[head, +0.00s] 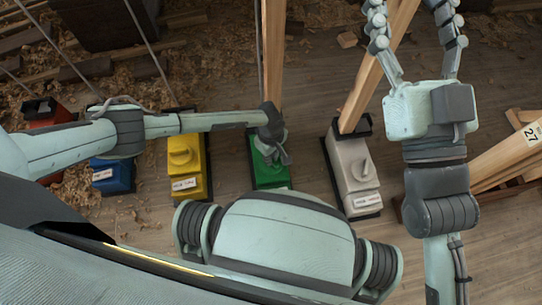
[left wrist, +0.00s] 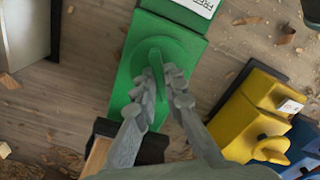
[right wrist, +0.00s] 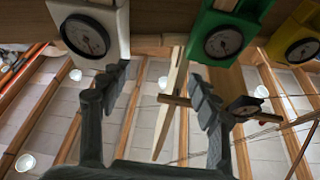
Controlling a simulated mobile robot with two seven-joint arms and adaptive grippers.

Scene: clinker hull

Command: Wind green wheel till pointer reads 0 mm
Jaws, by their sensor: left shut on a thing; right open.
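A yellow box (head: 187,165) and a blue box (head: 111,175) stand left of the green one, a white box (head: 352,172) right. The white box's dial (right wrist: 86,36) also shows. Wooden props and thin cables rise nearby. A stack of planks (head: 508,158) lies at right.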

